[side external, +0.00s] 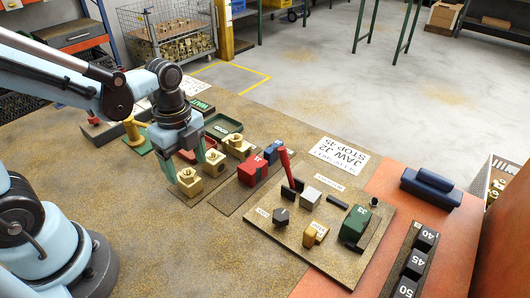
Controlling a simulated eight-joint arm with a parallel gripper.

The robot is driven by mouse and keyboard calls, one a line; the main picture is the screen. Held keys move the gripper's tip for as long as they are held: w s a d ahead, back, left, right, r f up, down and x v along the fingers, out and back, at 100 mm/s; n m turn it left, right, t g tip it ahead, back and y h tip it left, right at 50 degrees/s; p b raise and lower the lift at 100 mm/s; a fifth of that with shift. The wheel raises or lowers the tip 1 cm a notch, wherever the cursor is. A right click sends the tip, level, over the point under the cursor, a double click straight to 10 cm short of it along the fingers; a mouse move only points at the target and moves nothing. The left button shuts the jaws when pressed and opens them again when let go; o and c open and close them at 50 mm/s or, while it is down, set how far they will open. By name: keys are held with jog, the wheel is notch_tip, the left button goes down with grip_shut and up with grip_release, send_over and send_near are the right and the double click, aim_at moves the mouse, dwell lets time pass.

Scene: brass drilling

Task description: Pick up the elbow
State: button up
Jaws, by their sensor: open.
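Several brass fittings stand in a row on a dark strip on the bench. The nearest brass fitting (189,182) is blocky with a round boss on top. A second brass fitting (214,163) sits behind it to the right, and a third brass fitting (237,144) is farther back. I cannot tell for sure which of these is the elbow. My gripper (184,161) points down with its two green fingers apart and empty. It is just above and behind the nearest fitting. Whether the fingertips touch it cannot be told.
A wooden board (285,236) holds a red-handled lever, a green block and a yellow piece.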

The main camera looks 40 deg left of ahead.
aim_at(186, 171)
jog(key=shift+a+f, duration=0.15)
jog(key=shift+f, duration=0.85)
jog(key=shift+a+f, duration=0.1)
jog(key=shift+f, duration=0.85)
grip_shut()
